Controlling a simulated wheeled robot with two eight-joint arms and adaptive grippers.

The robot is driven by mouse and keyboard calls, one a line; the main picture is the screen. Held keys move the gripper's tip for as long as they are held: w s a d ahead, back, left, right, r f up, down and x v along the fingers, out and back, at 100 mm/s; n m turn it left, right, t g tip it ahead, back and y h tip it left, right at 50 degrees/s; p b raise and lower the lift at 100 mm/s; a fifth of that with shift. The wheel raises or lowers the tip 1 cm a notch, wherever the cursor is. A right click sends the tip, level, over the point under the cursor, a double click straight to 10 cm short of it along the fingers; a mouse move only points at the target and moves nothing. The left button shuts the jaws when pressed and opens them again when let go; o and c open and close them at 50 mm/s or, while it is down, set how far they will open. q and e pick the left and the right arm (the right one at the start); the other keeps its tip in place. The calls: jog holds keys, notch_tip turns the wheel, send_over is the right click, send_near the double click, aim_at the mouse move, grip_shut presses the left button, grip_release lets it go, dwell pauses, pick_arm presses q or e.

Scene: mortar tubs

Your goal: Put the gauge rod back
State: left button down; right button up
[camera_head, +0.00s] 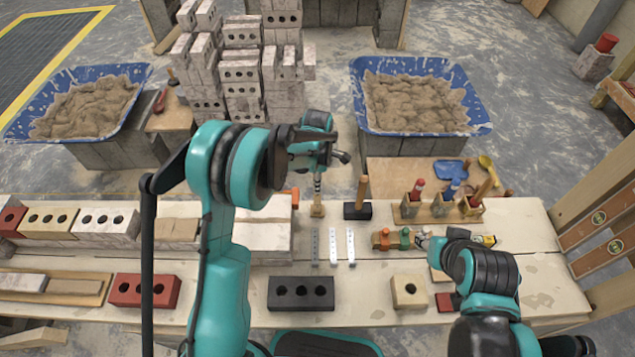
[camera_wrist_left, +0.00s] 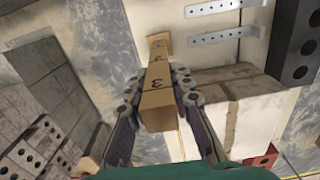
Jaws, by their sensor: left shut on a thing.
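The gauge rod (camera_wrist_left: 157,88) is a slim, square wooden stick with black numerals on its side. In the left wrist view it stands between the two fingers of my left gripper (camera_wrist_left: 160,103), which is shut on it. In the head view the left gripper (camera_head: 318,160) is at the back edge of the bench, with the rod's lower part (camera_head: 317,208) pointing down below it. I cannot tell whether its foot touches the bench. My right gripper (camera_head: 424,240) is low over the bench's right side, beside small orange and green items; its jaws are too small to read.
Metal straps (camera_head: 332,247) lie in front of the rod. A dark-headed hammer (camera_head: 357,210) stands just right of it. Bricks (camera_head: 300,293) line the bench (camera_head: 360,285). Blue mortar tubs (camera_head: 478,112) and a brick stack (camera_head: 243,88) stand behind.

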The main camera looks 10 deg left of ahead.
pick_arm(q)
jog(key=shift+f+b, duration=0.4)
jog(key=shift+f, duration=0.05)
dwell(0.3)
jog(key=c, duration=1.3)
grip_release()
jog(key=shift+o, duration=0.2)
notch_tip(320, 180, up, 12)
jog(key=shift+r, duration=0.1)
jog(key=s+a+r+m+t, duration=0.2)
jog(key=s+m, duration=0.4)
jog(key=s, duration=0.1)
jog(key=s+a+r+m+t, duration=0.1)
jog(key=s+a+m+t, duration=0.1)
jog(key=s+m, duration=0.5)
jog(key=s+a+r+m+t, duration=0.2)
jog(key=s+m+t, duration=0.1)
jog(key=s+m, duration=0.4)
jog(key=shift+s+r, duration=0.35)
jog(key=shift+s, duration=0.9)
